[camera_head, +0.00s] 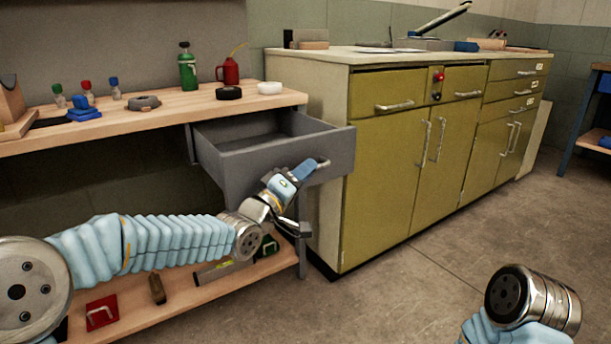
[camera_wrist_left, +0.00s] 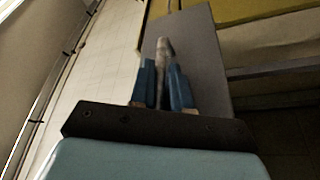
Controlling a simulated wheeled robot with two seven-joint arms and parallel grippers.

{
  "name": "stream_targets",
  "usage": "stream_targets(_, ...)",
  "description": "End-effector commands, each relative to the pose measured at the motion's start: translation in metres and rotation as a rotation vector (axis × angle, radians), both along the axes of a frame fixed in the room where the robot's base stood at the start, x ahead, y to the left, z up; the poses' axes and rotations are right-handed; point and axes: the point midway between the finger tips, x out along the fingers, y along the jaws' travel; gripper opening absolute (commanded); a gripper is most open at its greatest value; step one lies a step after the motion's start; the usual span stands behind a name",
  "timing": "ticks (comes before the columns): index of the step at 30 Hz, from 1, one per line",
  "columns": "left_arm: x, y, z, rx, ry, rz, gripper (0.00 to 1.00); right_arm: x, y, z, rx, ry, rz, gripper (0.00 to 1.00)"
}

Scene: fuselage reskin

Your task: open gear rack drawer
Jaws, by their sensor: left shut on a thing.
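The grey drawer (camera_head: 240,165) under the wooden bench top stands pulled out, and its inside looks empty. Its bar handle (camera_head: 322,164) is on the front panel. My left gripper (camera_head: 308,168) is shut on the handle, with blue fingers on either side of it. In the left wrist view the gripper (camera_wrist_left: 163,90) has its two blue fingers around the handle (camera_wrist_left: 164,50), in front of the grey drawer front (camera_wrist_left: 205,60). My right arm shows at the lower right of the head view, but its gripper is out of view.
The wooden bench (camera_head: 150,112) carries a green bottle (camera_head: 187,66), a red oil can (camera_head: 229,70) and small items. A yellow-green cabinet (camera_head: 385,180) stands close right of the drawer. The lower shelf (camera_head: 130,310) holds tools. The floor in front is clear.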

Motion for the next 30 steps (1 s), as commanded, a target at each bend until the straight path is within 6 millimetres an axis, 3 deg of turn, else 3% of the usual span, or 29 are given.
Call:
stream_targets(8,0.0,0.0,0.0,0.0,0.001,0.001,0.0,0.0,0.0,0.0,0.0,0.0,0.0,0.89)
stream_targets(9,0.0,0.0,-0.001,0.0,0.001,0.001,0.22,0.0,0.0,0.0,0.0,0.0,0.0,0.89)
stream_targets(12,0.0,0.0,0.0,0.0,0.001,0.001,0.37,0.0,0.0,0.0,0.0,0.0,0.0,0.89)
stream_targets(23,-0.004,0.003,-0.001,0.001,0.0,0.001,0.38,0.0,0.0,0.0,0.0,0.0,0.0,0.89)
stream_targets(30,-0.041,0.029,-0.011,0.002,0.001,0.004,0.38,0.0,0.0,0.0,0.0,0.0,0.0,0.89)
